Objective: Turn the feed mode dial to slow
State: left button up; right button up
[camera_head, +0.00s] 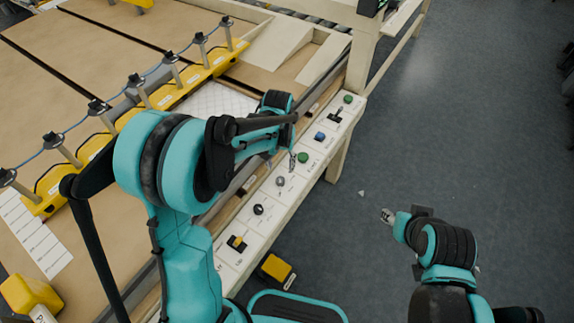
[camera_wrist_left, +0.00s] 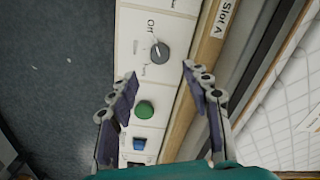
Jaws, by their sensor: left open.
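A grey round dial (camera_wrist_left: 160,52) with "Off" printed beside it shows in the left wrist view; its other lettering is too small to read. In the head view a grey knob (camera_head: 280,181) and a black knob (camera_head: 258,209) sit on the white control panel (camera_head: 223,250). I cannot read which one is labelled feed mode. My left gripper (camera_wrist_left: 160,73) is open and empty, its fingertips either side of the panel strip just below the grey dial. In the head view it is over the panel (camera_head: 293,160), partly hidden by my arm. My right gripper (camera_head: 387,215) is over the floor, its jaws unclear.
A green button (camera_wrist_left: 145,109) and a blue switch (camera_wrist_left: 139,144) lie close to my left fingers. A yellow pedal-like box (camera_head: 275,270) stands beside the machine. The grey floor right is clear.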

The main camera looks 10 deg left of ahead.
aim_at(280, 179)
pick_arm(q)
notch_tip(280, 179, down, 8)
jog(key=b, duration=0.2)
jog(key=shift+s+r+b, duration=0.15)
jog(key=shift+b, duration=0.25)
grip_shut()
